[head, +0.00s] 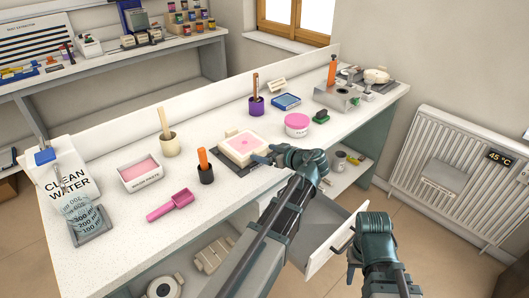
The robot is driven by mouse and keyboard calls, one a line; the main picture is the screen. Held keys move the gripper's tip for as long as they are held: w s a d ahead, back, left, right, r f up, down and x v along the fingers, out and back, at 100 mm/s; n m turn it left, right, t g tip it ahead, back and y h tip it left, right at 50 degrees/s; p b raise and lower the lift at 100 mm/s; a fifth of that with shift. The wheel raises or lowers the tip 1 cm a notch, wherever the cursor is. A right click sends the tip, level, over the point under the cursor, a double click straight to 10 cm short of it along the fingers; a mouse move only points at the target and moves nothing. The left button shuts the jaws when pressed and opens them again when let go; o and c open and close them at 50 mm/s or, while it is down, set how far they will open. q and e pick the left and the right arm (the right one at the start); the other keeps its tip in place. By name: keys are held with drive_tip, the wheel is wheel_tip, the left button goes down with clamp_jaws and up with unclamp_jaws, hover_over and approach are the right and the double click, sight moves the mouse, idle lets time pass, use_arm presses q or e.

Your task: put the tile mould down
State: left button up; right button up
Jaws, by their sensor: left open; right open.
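The tile mould (232,153) looks like a square cream block with a pink filled top. It lies flat on a dark mat (229,168) on the white worktop (120,245). My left gripper (266,157) is open at the mould's right side, with its fingers pointing left towards it. I cannot tell whether the fingers touch the mould. My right gripper (351,262) is open and empty, low in front of the bench beside an open drawer (328,243).
The front-left worktop is clear.

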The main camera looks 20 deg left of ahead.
use_arm(q)
drive_tip(key=p+v, duration=0.4)
drive_tip(key=v, duration=0.6)
drive_tip(key=s+d+f+m+g+h, duration=0.2)
drive_tip(key=s+d+f+m+h, duration=0.3)
drive_tip(key=s+d+m, duration=0.3)
drive_tip(key=s+d+f+m+g+h, duration=0.3)
drive_tip(key=s+d+f+m+h, duration=0.3)
drive_tip(key=s+d+f+m, duration=0.2)
drive_tip(key=s+d+m, duration=0.1)
drive_tip(key=s+d, duration=0.1)
drive_tip(key=s, duration=0.1)
drive_tip(key=shift+s, duration=0.3)
wheel_tip(320, 180, up, 3)
drive_tip(key=shift+f+p, duration=0.2)
drive_tip(key=shift+p, duration=1.05)
